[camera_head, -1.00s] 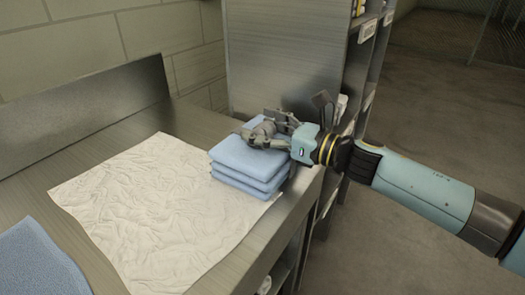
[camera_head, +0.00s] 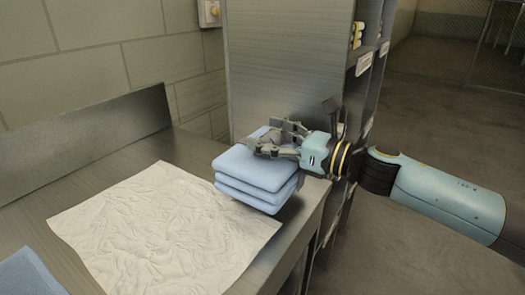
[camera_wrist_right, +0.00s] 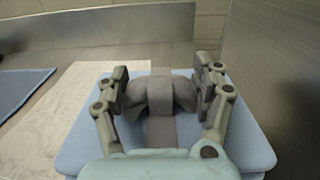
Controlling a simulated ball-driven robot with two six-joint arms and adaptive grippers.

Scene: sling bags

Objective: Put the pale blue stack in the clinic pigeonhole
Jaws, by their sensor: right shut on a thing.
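The pale blue stack (camera_head: 255,178) is several folded cloth layers bound by a grey band with a grey bunched piece on top. It hangs a little above the bench at the right edge of the crumpled white sheet. My right gripper (camera_head: 275,138) is shut on the grey piece (camera_wrist_right: 158,96) on top of the stack, a finger on each side of it in the right wrist view. The pigeonhole unit (camera_head: 290,65) is a tall grey metal cabinet behind the stack. Its openings face right, seen edge-on, with small pale labels too small to read. My left gripper is out of view.
The white sheet (camera_head: 150,225) lies on the metal bench (camera_head: 195,148). A blue cloth (camera_head: 30,275) lies at the front left. A metal backsplash (camera_head: 90,130) runs along the wall. Yellow-and-white items (camera_head: 357,36) sit in an upper opening. Open floor lies to the right.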

